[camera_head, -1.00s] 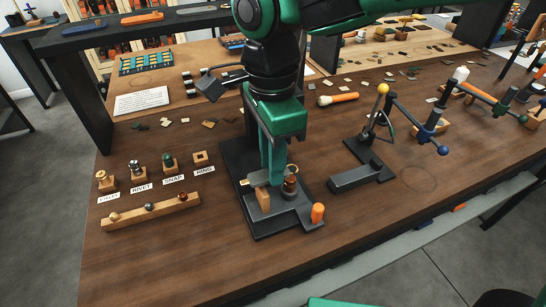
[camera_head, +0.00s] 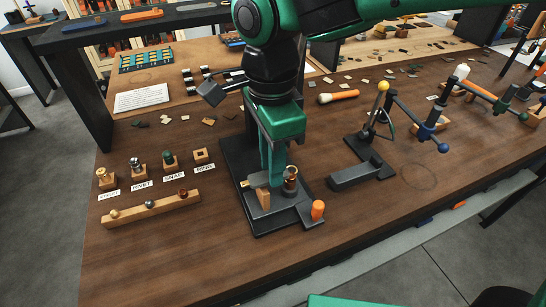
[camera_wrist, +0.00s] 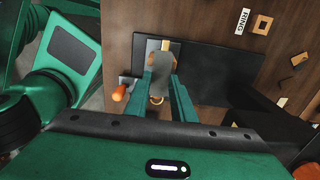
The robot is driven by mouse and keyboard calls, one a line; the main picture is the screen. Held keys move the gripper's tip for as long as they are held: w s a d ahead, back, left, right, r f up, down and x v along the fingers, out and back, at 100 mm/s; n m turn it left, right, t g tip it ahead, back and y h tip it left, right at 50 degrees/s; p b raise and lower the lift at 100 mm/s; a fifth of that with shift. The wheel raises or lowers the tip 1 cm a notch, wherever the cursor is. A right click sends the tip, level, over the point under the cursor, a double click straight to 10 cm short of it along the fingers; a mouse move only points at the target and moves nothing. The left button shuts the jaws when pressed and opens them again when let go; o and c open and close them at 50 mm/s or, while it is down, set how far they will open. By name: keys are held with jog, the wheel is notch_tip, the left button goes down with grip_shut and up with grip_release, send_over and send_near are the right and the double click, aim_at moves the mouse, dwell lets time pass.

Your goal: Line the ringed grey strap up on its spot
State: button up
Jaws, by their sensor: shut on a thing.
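The grey strap (camera_wrist: 160,72) is a flat piece held between the two fingers of my gripper (camera_wrist: 161,88) in the wrist view. In the head view my gripper (camera_head: 272,172) reaches down over the dark base plate (camera_head: 238,160), with the strap (camera_head: 258,180) low over its front part. A wooden block (camera_head: 263,199) stands just in front of the strap, and a copper-coloured round post (camera_head: 291,182) stands to its right. My fingers cover part of the strap.
An orange knob (camera_head: 318,209) stands at the base's front right corner. A wooden rail with balls (camera_head: 165,207) and several labelled samples, including RING (camera_head: 201,156), lie left. A lever tool (camera_head: 362,176) stands right. The table front is clear.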

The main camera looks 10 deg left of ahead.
jog(key=shift+f, duration=0.65)
jog(key=o, duration=1)
jog(key=shift+c, duration=0.9)
jog(key=shift+r, duration=3.55)
